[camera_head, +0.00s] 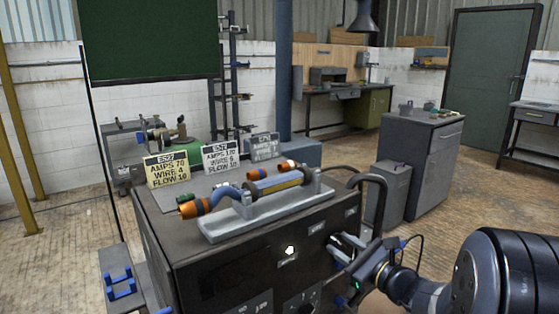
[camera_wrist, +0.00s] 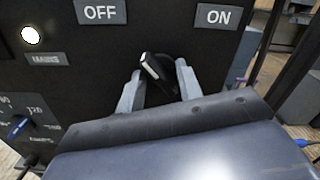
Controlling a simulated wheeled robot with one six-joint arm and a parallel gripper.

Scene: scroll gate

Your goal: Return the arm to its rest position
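My gripper (camera_head: 347,248) is at the front panel of the dark machine (camera_head: 215,275), on its right side. In the wrist view its two grey fingers (camera_wrist: 158,88) stand apart on either side of a black rotary switch (camera_wrist: 162,66). A gap shows beside the switch, and the gripper looks open. The switch's white mark tilts to the upper left, towards the OFF label (camera_wrist: 101,11). The ON label (camera_wrist: 213,16) is at the upper right. My fingertips are close to the panel; whether they touch it I cannot tell.
A white lamp (camera_head: 290,250) glows on the panel. A black handle rail (camera_head: 378,195) rises near my gripper. A torch (camera_head: 270,185) rests on a grey stand (camera_head: 225,225) on top, before several setting cards (camera_head: 167,169). A bin (camera_head: 390,190) and cabinet (camera_head: 425,165) stand behind; floor (camera_head: 475,195) is free at right.

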